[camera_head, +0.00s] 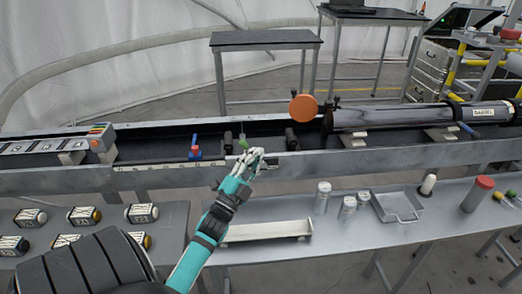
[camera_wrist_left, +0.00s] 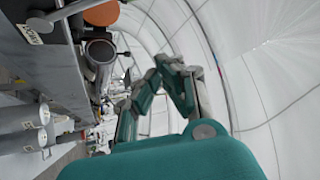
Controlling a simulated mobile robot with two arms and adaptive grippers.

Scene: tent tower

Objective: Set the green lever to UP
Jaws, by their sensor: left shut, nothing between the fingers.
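The green lever (camera_head: 243,144) is a small green handle on the long grey trough (camera_head: 345,163) in the head view. My left gripper (camera_head: 257,157) is just to its right and slightly below in the picture, over the trough's near wall. It is shut and holds nothing. I cannot tell whether it touches the lever. The lever's lower part is hidden behind the trough wall and gripper. In the left wrist view, my left gripper (camera_wrist_left: 165,72) shows with its teal links, and I cannot make out the green lever. My right gripper is not in view.
An orange disc (camera_head: 303,108) and a dark tube (camera_head: 390,117) are to the right. A grey bench (camera_head: 360,238) in front carries jars, a tray (camera_head: 398,206) and a red-capped cylinder (camera_head: 477,194).

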